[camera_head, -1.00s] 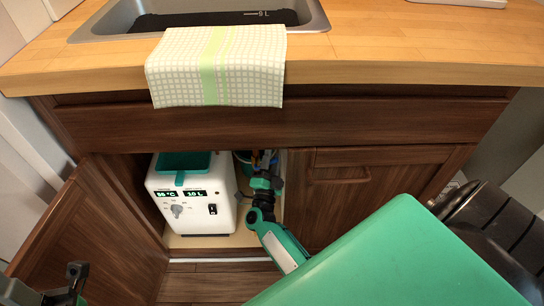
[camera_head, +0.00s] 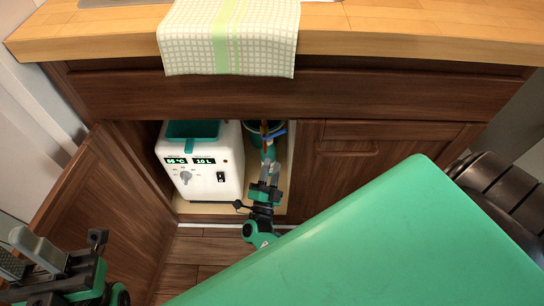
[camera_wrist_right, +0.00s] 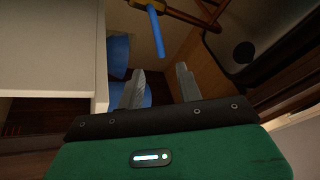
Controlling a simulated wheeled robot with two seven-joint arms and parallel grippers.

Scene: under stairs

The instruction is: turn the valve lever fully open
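The valve lever is blue and shows inside the open cabinet in the head view (camera_head: 275,134), beside a brass-coloured pipe. In the right wrist view the blue lever (camera_wrist_right: 155,28) lies ahead of the fingers, next to the brass pipe (camera_wrist_right: 185,10). My right gripper (camera_head: 268,160) reaches into the cabinet just below the lever. In its wrist view the right gripper (camera_wrist_right: 160,70) has its fingers apart, with nothing between them and a gap to the lever. My left gripper (camera_head: 14,248) is at the lower left, fingers apart and empty.
A white machine (camera_head: 200,185) with a green top and displays stands left of the right gripper. The open cabinet door (camera_head: 105,205) is at left, the closed door (camera_head: 365,165) at right. A checked towel (camera_head: 228,45) hangs over the counter edge (camera_head: 400,45).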

